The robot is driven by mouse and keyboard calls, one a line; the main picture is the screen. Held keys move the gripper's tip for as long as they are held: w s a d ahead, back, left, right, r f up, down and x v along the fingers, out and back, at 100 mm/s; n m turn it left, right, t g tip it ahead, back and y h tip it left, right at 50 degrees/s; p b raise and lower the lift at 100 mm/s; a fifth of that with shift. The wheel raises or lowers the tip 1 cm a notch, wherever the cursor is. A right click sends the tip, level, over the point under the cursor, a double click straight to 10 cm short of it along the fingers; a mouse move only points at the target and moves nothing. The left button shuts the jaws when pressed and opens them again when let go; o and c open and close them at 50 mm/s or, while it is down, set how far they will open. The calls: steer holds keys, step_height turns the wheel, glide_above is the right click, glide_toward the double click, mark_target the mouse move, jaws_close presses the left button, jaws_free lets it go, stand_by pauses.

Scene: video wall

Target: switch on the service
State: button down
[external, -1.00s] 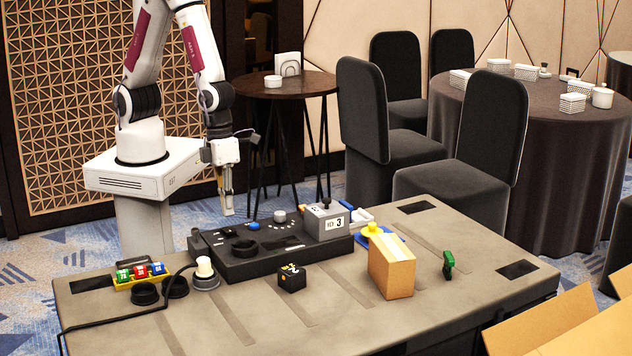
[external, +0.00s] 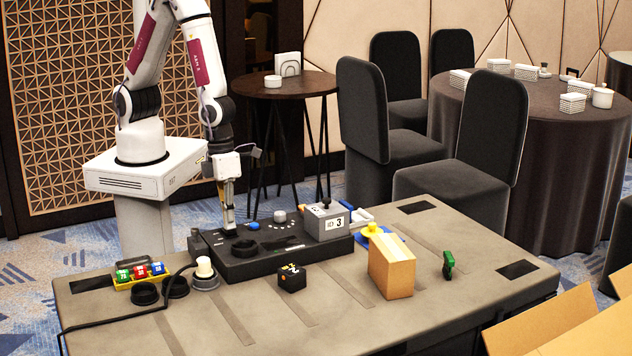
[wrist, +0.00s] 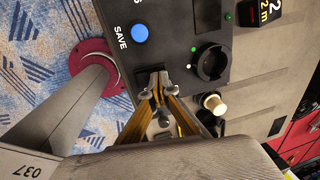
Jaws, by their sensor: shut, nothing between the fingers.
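The black control panel (external: 290,262) lies on the grey table, and part of it shows in the wrist view (wrist: 175,22). My gripper (external: 230,233) points down over its left part, fingers together and empty. In the wrist view the fingertips (wrist: 152,82) are at a small dark raised part, which they partly cover; I cannot tell whether they touch it or which way it is set. A blue button (wrist: 139,33) marked SAVE is beside it. A round black fitting (wrist: 211,63) with a small green light (wrist: 193,49) is to the right. I cannot read a service label.
A grey box marked 3 (external: 327,222) stands on the panel's right end. A black cube (external: 292,278), a cardboard box (external: 392,268), a green item (external: 448,264) and a cream-topped knob (external: 205,268) are on the table. A yellow tray (external: 140,277) of coloured blocks is at left.

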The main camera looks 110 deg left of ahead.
steer(key=shift+d+f, duration=0.2)
steer(key=shift+f, duration=0.05)
steer(key=shift+w+f+g+y, duration=0.2)
steer(key=shift+f+g+y, duration=0.05)
steer(key=shift+g+y, duration=0.15)
steer(key=shift+w+d+f, duration=0.2)
steer(key=shift+w+d, duration=0.05)
stand_by(0.5)
